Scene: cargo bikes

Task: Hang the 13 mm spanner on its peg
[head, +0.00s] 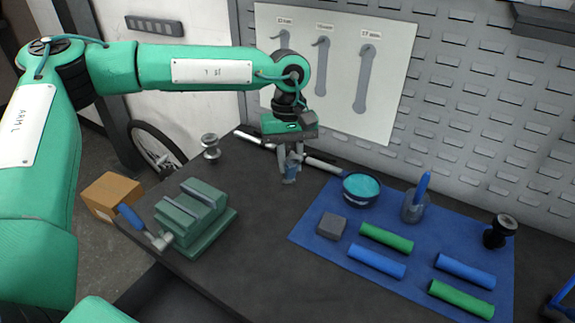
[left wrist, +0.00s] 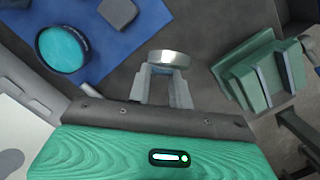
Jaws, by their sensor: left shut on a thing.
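My left gripper (head: 291,160) points down over the dark bench, its fingers shut on a silver metal piece (head: 290,180). In the left wrist view the same left gripper (left wrist: 167,85) has the piece's rounded, shiny end (left wrist: 169,58) between its fingertips. I take it for the spanner; its size mark cannot be read and most of its length is hidden. The white board (head: 391,50) on the wall carries three grey spanner outlines under labels. The middle outline (head: 321,68) is the middle-sized one; its peg is too small to make out clearly. My right gripper is out of view.
A black-and-silver rod (head: 325,165) lies behind the gripper. A green vise (head: 195,215) stands at left beside a silver hub (head: 210,147). The blue mat (head: 310,238) holds a turquoise-filled bowl (head: 361,188), a grey block (head: 331,226), a cup (head: 414,208) and several green and blue cylinders.

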